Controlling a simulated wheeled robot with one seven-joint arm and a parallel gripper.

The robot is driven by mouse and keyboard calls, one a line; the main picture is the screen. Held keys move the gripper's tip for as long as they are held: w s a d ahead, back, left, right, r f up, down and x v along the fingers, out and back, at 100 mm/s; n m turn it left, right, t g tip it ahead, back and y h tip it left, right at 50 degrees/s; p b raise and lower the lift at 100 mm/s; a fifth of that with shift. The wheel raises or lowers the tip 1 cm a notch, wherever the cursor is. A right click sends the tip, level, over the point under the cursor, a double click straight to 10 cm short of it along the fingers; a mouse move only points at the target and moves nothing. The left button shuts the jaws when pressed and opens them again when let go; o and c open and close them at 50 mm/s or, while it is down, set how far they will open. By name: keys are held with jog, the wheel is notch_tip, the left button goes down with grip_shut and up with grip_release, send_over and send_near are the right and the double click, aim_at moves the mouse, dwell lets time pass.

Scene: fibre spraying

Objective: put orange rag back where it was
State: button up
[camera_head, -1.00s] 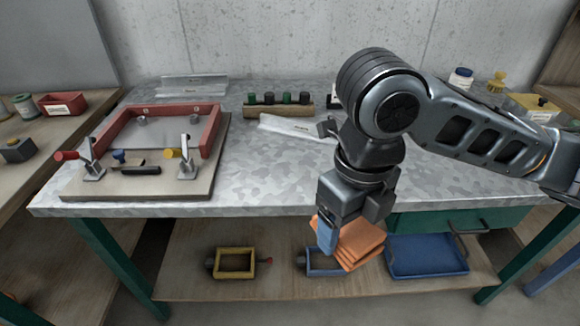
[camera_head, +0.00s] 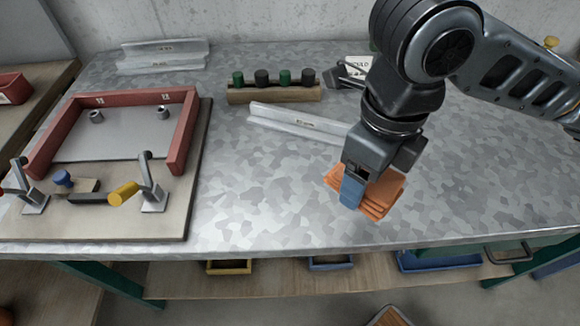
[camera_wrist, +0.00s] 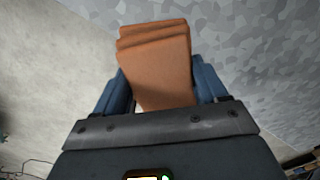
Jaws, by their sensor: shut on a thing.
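The orange rag (camera_head: 378,194) is a folded stack of cloth held in my gripper (camera_head: 354,190). It appears over the right front part of the grey metal bench top (camera_head: 280,195). I cannot tell whether it touches the bench or hangs just above it. In the wrist view the rag (camera_wrist: 157,62) stands between the two blue fingers of my gripper (camera_wrist: 160,88), which are shut on it. My gripper hides part of the rag in the head view.
A red frame on a board (camera_head: 180,212) with clamps fills the bench's left side. Below, a shelf (camera_head: 290,280) holds yellow (camera_head: 229,267) and blue trays (camera_head: 440,262).

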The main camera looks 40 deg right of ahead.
jog(key=shift+w+d+f, duration=0.1)
jog(key=shift+w+f, duration=0.05)
jog(key=shift+w, duration=0.1)
jog(key=shift+w+f+b, duration=0.25)
jog(key=shift+f+b, duration=0.05)
jog(key=shift+b, duration=0.4)
jog(key=w+b, duration=0.1)
jog(key=a+f+b, duration=0.1)
jog(key=b, duration=0.1)
jog(key=shift+w+f, duration=0.15)
jog(key=shift+w, duration=0.2)
jog(key=p, duration=0.2)
send_over(292, 195)
notch_tip(292, 195, down, 5)
jog(key=shift+r, duration=0.15)
jog(key=shift+f, duration=2.05)
jog(key=shift+f, duration=0.3)
jog(key=o, duration=1)
jog(key=shift+r, duration=0.1)
